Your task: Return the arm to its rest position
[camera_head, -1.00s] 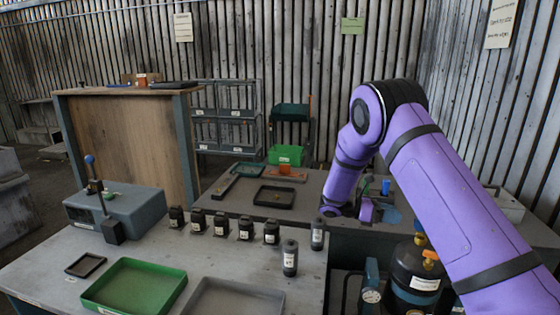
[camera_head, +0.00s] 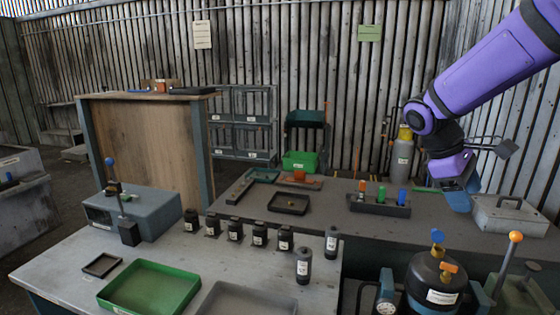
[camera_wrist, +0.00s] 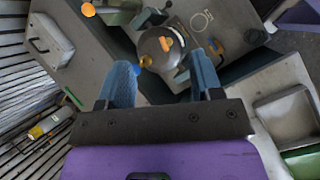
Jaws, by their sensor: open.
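My purple arm (camera_head: 495,60) is raised at the upper right of the head view, coming in from the right edge. My gripper (camera_head: 459,197) hangs below the wrist, near the right part of the back bench, between a rack of coloured pieces and a grey lidded box. In the wrist view my gripper (camera_wrist: 161,66) shows two blue fingers spread apart with nothing held between them. A black tank with an orange valve handle (camera_wrist: 166,43) shows beyond the fingers, apart from them.
The rack (camera_head: 380,206) holds orange, green and blue pieces. The grey box (camera_head: 510,215) stands at right. The tank (camera_head: 437,285) stands in front. Several black canisters line the near bench behind a green tray (camera_head: 150,288). A gas cylinder (camera_head: 402,155) stands behind. Air around the arm looks clear.

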